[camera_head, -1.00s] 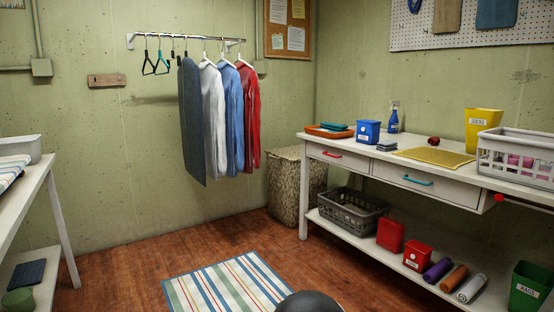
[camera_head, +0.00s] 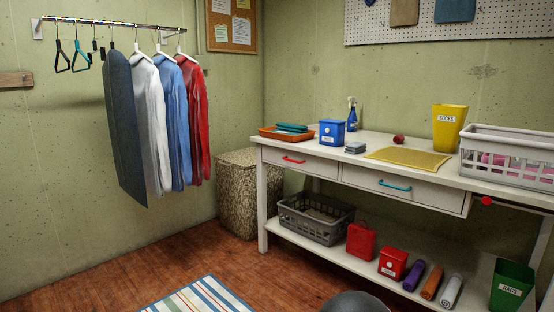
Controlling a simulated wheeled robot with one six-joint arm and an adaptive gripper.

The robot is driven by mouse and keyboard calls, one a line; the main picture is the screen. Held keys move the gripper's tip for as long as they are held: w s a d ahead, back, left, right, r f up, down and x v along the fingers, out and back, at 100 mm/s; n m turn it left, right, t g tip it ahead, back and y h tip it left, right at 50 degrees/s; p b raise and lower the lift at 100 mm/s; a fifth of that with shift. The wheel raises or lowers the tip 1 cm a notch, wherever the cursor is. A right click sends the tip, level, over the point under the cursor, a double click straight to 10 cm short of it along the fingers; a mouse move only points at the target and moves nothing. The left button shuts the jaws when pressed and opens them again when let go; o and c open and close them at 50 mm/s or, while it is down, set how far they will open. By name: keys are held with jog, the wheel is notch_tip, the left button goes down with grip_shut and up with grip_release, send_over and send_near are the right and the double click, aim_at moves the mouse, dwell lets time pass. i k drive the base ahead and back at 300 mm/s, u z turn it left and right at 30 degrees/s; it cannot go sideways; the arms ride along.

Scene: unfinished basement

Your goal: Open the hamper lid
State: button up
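The hamper (camera_head: 237,200) is a woven beige-brown box on the floor, against the back wall near the corner. Its lid (camera_head: 237,157) looks shut. The hanging clothes stand close to its left side, and the white table's left end covers part of its right side. A dark rounded shape shows at the bottom edge of the view; I cannot tell what it is. My gripper is not in view.
The white table (camera_head: 264,222) with drawers and a lower shelf stands right of the hamper. Hanging clothes (camera_head: 196,130) are to its left. A striped rug (camera_head: 205,298) lies in front on open wooden floor (camera_head: 165,265).

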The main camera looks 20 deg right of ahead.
aim_at(245, 158)
jog(key=z, duration=0.6)
jog(key=i, duration=1.4)
jog(key=u, duration=0.2)
jog(key=i, duration=1.75)
jog(key=u, duration=0.8)
